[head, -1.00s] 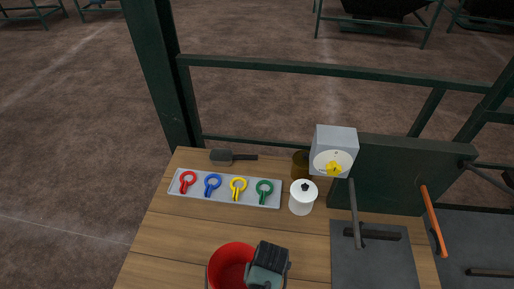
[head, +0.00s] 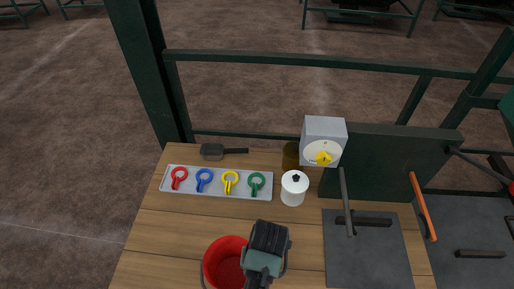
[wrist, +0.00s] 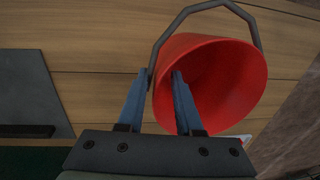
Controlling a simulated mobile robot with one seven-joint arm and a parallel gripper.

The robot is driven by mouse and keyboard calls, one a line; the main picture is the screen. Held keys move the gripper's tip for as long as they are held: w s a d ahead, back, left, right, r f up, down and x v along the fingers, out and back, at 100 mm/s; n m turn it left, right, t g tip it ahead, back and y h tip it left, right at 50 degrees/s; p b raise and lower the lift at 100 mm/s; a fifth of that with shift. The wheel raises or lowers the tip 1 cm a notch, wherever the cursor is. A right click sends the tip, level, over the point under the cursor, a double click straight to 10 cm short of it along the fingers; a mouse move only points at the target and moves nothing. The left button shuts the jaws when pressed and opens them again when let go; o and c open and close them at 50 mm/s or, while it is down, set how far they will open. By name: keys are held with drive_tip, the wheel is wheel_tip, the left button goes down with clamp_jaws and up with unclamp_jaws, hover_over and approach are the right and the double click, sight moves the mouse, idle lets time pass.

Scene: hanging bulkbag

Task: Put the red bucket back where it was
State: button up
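The red bucket (head: 217,262) is at the front of the wooden table, partly cut off by the frame's lower edge and partly covered by my gripper. It also shows in the wrist view (wrist: 232,85), with its mouth visible and empty and its grey handle (wrist: 185,14) swung over to one side. My gripper (wrist: 160,72) is at the bucket's rim. Its two blue fingers stand apart, one outside the bucket wall beside the handle's end and one inside the mouth. A gap shows between the fingers. Whether the bucket's base touches the table is hidden.
Behind the bucket lie a grey tray (head: 216,193) with several coloured rings and a dark scoop (head: 222,152). A white lidded jar (head: 293,189), a brown jar (head: 291,155) and a grey dial box (head: 323,143) stand right of it. A dark plate (head: 367,260) lies at right.

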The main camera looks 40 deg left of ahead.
drive_tip(key=r, duration=0.5)
drive_tip(key=shift+w+d+r, duration=0.2)
drive_tip(key=shift+d+r, duration=0.05)
drive_tip(key=shift+r, duration=0.15)
drive_tip(key=w+r+m+t+y, duration=0.2)
drive_tip(key=w+r+t, duration=0.6)
drive_tip(key=w+r, duration=0.7)
drive_tip(key=w+d+r+m+t, duration=0.1)
drive_tip(key=w+d+r+t, duration=0.15)
drive_tip(key=r, duration=0.55)
drive_tip(key=w+d+r+t, duration=0.1)
drive_tip(key=w+r+t, duration=0.25)
drive_tip(key=r, duration=0.35)
drive_tip(key=s+d+r+m+t+h, duration=0.15)
drive_tip(key=d+r+t, duration=0.25)
drive_tip(key=r, duration=0.8)
drive_tip(key=s+d+r+m+t, duration=0.1)
drive_tip(key=s+d+r+t, duration=0.2)
drive_tip(key=r, duration=0.9)
drive_tip(key=s+d+r+t+h, duration=0.1)
drive_tip(key=s+d+r+t, duration=0.3)
drive_tip(key=r, duration=0.9)
drive_tip(key=s+m+t, duration=0.1)
drive_tip(key=s+t, duration=0.2)
drive_tip(key=s, duration=0.2)
drive_tip(key=shift+s+h, duration=0.15)
drive_tip(key=shift+h, duration=0.2)
